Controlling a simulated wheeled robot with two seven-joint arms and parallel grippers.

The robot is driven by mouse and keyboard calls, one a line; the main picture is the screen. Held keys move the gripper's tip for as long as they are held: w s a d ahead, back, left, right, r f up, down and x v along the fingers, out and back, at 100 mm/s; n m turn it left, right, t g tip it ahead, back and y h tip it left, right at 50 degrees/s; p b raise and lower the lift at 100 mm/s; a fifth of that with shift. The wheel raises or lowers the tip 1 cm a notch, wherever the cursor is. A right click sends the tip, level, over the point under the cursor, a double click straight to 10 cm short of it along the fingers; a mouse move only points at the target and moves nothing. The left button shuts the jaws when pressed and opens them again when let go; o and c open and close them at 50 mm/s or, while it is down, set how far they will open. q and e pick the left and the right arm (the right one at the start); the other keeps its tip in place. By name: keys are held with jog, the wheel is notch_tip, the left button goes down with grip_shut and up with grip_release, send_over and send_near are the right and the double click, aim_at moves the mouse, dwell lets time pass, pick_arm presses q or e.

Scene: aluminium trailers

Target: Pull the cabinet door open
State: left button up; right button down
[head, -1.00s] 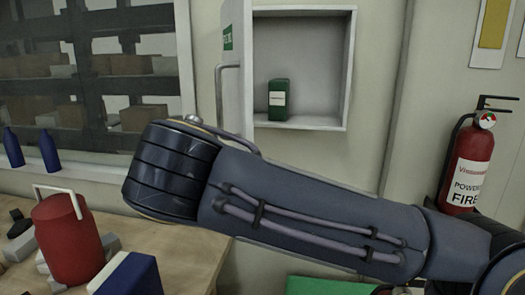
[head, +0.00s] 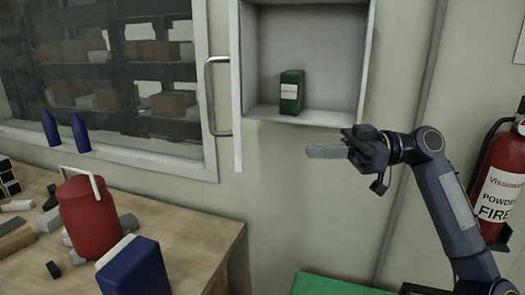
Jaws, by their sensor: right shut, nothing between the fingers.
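The cabinet (head: 368,60) is a shallow white box on the wall at the top middle. Its door (head: 235,100) stands swung out at the left side, seen nearly edge-on, so the inside shows. The door's grey bar handle (head: 209,95) is on the door's left face. A green box with a white label (head: 291,92) stands inside on the cabinet floor. My right gripper (head: 312,151) is shut and empty, below the cabinet's right part, its fingers pointing left. It is apart from the door and handle. My left gripper is not in view.
A wooden workbench (head: 195,235) at the lower left holds a red canister (head: 88,215), a blue box (head: 135,268) and small loose pieces. Two blue bottles (head: 81,133) stand by the window. A fire extinguisher (head: 497,185) hangs at the right. A green surface (head: 335,286) lies low in front.

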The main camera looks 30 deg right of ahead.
jog(key=p+x, duration=0.2)
jog(key=x, duration=0.9)
jog(key=shift+a, duration=0.2)
jog(key=shift+f, duration=0.1)
